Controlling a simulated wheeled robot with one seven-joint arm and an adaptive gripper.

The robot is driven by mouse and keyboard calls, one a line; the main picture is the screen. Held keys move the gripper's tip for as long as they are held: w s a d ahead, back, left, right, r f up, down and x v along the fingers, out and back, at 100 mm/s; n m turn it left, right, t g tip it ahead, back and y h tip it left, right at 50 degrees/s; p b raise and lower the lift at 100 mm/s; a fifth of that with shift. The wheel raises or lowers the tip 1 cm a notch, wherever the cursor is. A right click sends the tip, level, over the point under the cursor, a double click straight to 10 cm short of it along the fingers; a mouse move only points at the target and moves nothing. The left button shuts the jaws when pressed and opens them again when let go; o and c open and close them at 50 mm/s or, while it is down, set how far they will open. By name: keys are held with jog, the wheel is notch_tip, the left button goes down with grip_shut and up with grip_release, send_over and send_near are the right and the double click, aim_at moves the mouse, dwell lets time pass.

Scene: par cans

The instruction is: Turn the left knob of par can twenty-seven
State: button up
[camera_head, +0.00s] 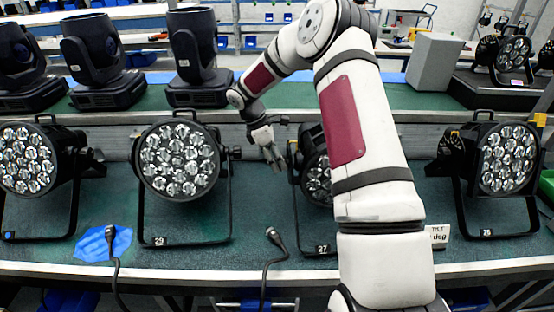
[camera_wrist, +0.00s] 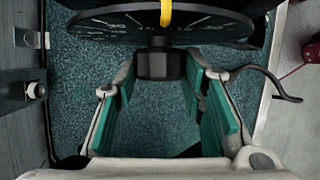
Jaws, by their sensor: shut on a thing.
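Par can twenty-seven (camera_head: 318,183) stands on the green bench, its label at the foot of its bracket, and is partly hidden behind my arm. My gripper (camera_head: 276,158) is at the left side of this par can in the head view. In the wrist view, the left knob (camera_wrist: 158,65) is a dark, blocky knob in front of a black dial with white marks. The green-padded fingers of my gripper (camera_wrist: 158,84) are on both sides of the knob, shut on it. In the head view the knob is too small to make out clearly.
Par can 29 (camera_head: 179,160) stands to the left and another par can (camera_head: 507,158) to the right. Black cables with connectors (camera_head: 275,240) lie at the bench's front. Moving heads (camera_head: 198,58) stand on the bench behind. A yellow strip (camera_wrist: 166,12) crosses the dial.

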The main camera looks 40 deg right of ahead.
jog(key=m+t+h+b, duration=0.1)
jog(key=t+h+b, duration=0.1)
jog(key=b, duration=0.3)
jog(key=s+f+m+t+h+b, duration=0.1)
jog(key=t+h+b, duration=0.2)
jog(key=t+b, duration=0.1)
jog(key=m+t+h+b, duration=0.1)
jog(key=t+h+b, duration=0.1)
jog(key=t+b, duration=0.3)
jog(key=shift+s+a+f+h+b, duration=0.2)
jog(key=shift+a+h+b, duration=0.1)
jog(key=shift+a+h, duration=0.1)
dwell(0.5)
jog(key=shift+r+t+b, duration=0.1)
jog(key=shift+t+b, duration=0.3)
jog(key=shift+b, duration=0.15)
jog(key=o, duration=1.2)
